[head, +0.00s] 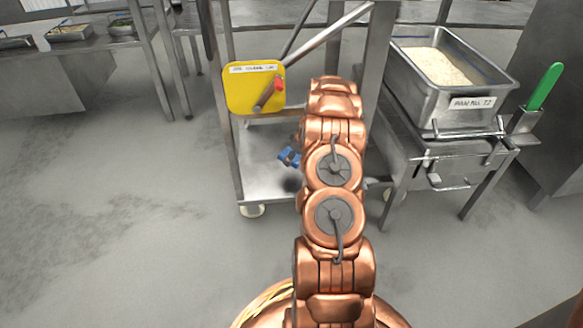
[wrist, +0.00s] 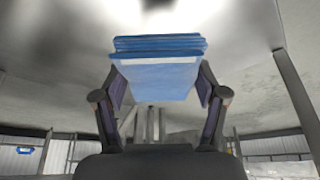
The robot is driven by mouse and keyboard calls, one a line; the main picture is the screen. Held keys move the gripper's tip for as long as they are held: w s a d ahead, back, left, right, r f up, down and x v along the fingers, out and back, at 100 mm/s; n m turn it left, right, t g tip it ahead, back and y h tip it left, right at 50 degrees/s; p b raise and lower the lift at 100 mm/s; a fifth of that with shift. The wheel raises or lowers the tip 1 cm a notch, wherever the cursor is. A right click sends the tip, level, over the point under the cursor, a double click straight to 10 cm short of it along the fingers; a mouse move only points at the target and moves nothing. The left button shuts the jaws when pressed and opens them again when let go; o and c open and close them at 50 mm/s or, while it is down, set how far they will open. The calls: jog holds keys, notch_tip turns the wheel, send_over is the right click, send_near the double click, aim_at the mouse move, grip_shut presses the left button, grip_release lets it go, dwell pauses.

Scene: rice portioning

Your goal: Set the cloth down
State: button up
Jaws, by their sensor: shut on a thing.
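A blue folded cloth (wrist: 158,72) is held between the fingertips of my gripper (wrist: 160,88) in the wrist view. The fingers press on it from both sides, and its folded layers show. In the head view a small blue part of the cloth (head: 289,156) shows left of my copper arm, in front of a metal cart's lower shelf (head: 262,187). The arm hides my gripper's fingers and most of the cloth there. I cannot tell whether the cloth touches the shelf.
A yellow box (head: 240,92) with a label and a red-tipped handle is on the cart's left side. At right, a steel pan of rice (head: 440,68) sits on a metal stand, beside a green-handled tool (head: 543,86). The floor (head: 120,230) at left is clear.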

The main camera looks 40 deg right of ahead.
aim_at(293, 173)
jog(key=f, duration=0.2)
jog(key=f+b, duration=0.1)
jog(key=f, duration=0.1)
jog(key=shift+s+d, duration=0.2)
jog(key=shift+d, duration=0.1)
jog(key=shift+a+f+b, duration=0.1)
jog(key=shift+f+b, duration=0.65)
jog(key=shift+f, duration=0.95)
jog(key=shift+f, duration=0.2)
jog(key=o, duration=1.1)
jog(key=shift+r, duration=0.1)
jog(key=p+v, duration=0.4)
jog(key=v, duration=0.8)
jog(key=shift+r, duration=0.15)
jog(key=shift+w, duration=0.1)
